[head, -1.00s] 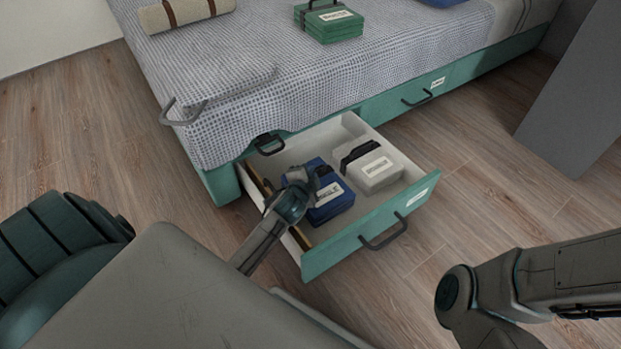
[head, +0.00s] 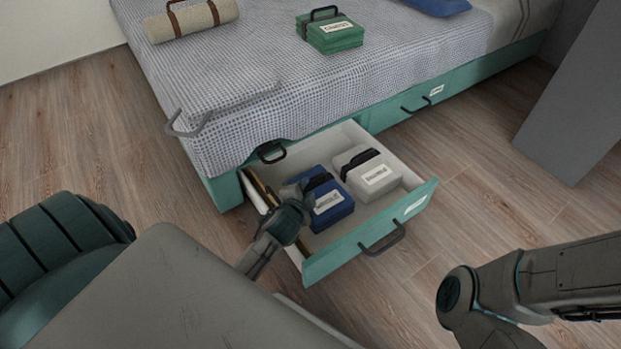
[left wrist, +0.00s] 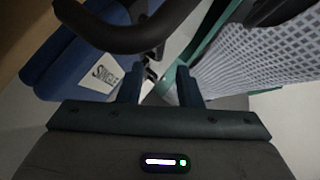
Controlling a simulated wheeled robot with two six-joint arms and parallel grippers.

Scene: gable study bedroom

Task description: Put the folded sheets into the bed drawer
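A blue folded bundle (head: 330,205) with a dark strap handle and a label lies in the open bed drawer (head: 340,252). A white labelled bundle (head: 378,181) with a dark handle lies behind it to the right in the drawer. A green labelled bundle (head: 333,37) with a dark handle sits on the bed. My left gripper (head: 300,197) is at the left side of the blue bundle. In the left wrist view, the gripper (left wrist: 159,86) has its fingers apart with nothing between them, near the blue bundle (left wrist: 62,62) and its dark handle. My right gripper is not seen.
The bed (head: 250,65) carries a rolled beige blanket (head: 190,20) and a blue item (head: 438,6) at its edge. A closed drawer (head: 455,85) is to the right of the open one. A grey panel (head: 570,110) stands at right. Floor is clear around the drawer.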

